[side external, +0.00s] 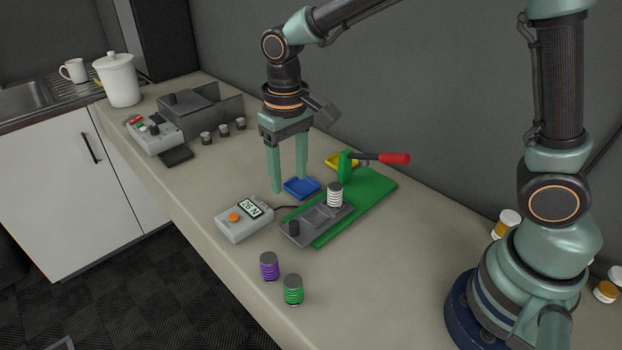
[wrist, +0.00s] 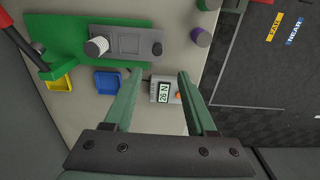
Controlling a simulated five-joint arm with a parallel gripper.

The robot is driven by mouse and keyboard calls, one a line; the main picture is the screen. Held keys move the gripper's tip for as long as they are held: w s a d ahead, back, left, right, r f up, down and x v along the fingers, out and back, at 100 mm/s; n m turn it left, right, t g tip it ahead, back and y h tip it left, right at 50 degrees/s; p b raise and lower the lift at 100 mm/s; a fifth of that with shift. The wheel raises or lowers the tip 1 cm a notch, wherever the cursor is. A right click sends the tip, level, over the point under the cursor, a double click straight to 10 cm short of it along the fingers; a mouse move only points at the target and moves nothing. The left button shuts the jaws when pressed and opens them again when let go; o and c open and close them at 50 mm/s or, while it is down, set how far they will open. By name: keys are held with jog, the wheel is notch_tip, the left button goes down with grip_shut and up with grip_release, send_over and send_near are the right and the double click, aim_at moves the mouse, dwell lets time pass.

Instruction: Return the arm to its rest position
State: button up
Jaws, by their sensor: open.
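A green fixture (side external: 375,190) with a red-handled lever (side external: 394,158) holds a white-ringed roller (side external: 335,195). A purple roller (side external: 269,266) and a green roller (side external: 293,290) stand near the front edge. A yellow tray (side external: 341,162) lies behind. Pill bottles (side external: 506,222) stand by my base.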

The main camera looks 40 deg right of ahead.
jog(key=s+d+r+t, duration=0.5)
jog(key=s+d+r, duration=0.4)
jog(key=d, duration=0.3)
jog(key=shift+s+d+t, duration=0.25)
jog(key=shift+d+t, duration=0.05)
